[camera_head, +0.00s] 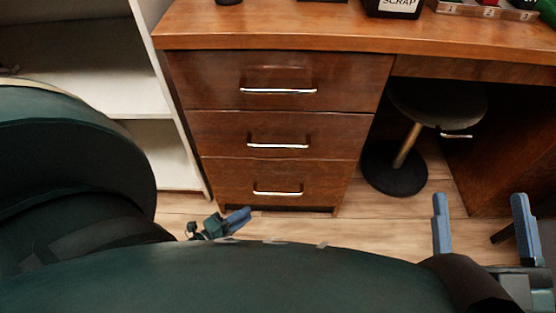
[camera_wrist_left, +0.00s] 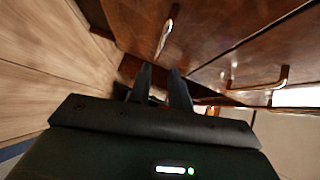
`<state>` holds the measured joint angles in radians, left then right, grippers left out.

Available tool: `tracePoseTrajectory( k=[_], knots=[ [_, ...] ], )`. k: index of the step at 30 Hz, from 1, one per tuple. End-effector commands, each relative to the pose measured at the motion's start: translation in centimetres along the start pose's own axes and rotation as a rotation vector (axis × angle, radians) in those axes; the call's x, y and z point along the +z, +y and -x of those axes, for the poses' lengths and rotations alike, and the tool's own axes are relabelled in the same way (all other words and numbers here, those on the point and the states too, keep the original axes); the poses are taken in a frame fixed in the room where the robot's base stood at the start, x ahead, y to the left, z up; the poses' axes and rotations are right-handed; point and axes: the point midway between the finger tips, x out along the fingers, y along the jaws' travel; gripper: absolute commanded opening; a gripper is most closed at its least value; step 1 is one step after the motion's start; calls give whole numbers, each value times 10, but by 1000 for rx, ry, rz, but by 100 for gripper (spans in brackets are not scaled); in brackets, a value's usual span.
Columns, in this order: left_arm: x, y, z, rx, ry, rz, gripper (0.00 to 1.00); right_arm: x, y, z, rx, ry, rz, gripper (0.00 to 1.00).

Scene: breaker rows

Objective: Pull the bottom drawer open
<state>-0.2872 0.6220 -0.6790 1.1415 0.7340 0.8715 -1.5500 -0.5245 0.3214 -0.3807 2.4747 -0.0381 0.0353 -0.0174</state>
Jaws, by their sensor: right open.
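The bottom drawer (camera_head: 228,177) is the lowest of three brown wooden drawers in the desk and sits flush with its front. Its silver bar handle (camera_head: 278,193) is in plain sight; in the left wrist view the handle nearest the floor (camera_wrist_left: 165,38) appears to be the same one, beyond the fingertips. My left gripper (camera_head: 242,216) is low in front of the drawer, below and left of the handle and apart from it. Its two fingers (camera_wrist_left: 163,75) stand apart with nothing held. My right gripper (camera_head: 479,208) is open and empty at the lower right, away from the drawers.
The middle drawer (camera_head: 220,135) and top drawer (camera_head: 210,80) are shut, each with a silver handle. A round stool (camera_head: 395,180) stands under the desk at right. A white shelf (camera_head: 150,90) stands left. Wooden floor (camera_head: 370,225) is clear before the drawers.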

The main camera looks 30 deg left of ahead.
Motion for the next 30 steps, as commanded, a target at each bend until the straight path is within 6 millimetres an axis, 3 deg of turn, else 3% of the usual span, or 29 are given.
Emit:
tracePoseTrajectory(
  k=[8,18,24,30],
  knots=[
    [0,1,-46,-7,3,0,20,-14,6,-8,-15,129,83,78],
    [0,1,-111,-3,2,1,20,-46,11,-15,-40,358,229,78],
    [-1,0,-127,-1,1,0,20,-58,12,-15,-47,425,272,78],
    [-1,-2,-129,0,1,0,20,-61,12,-15,-48,435,279,78]
  ],
)
